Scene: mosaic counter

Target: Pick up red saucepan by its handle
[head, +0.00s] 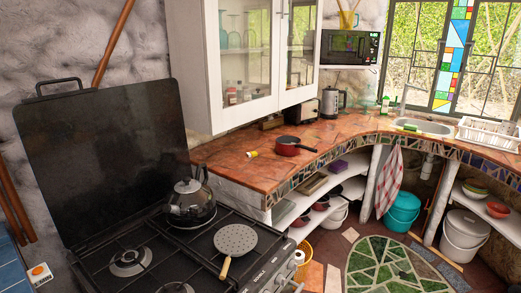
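The red saucepan (288,149) stands upright on the orange stone counter (232,156), near its front edge. Its dark handle (304,149) appears to point right along the counter. Nothing touches the pan, and a small yellow item lies to its left. Neither of my grippers shows in the head view.
A black stove (165,255) with a raised lid (100,150) holds a kettle (190,200) and a round perforated plate (236,240). A white glass-door cabinet (205,70) hangs above the counter. A toaster (302,110) and an electric kettle (330,102) stand behind the pan.

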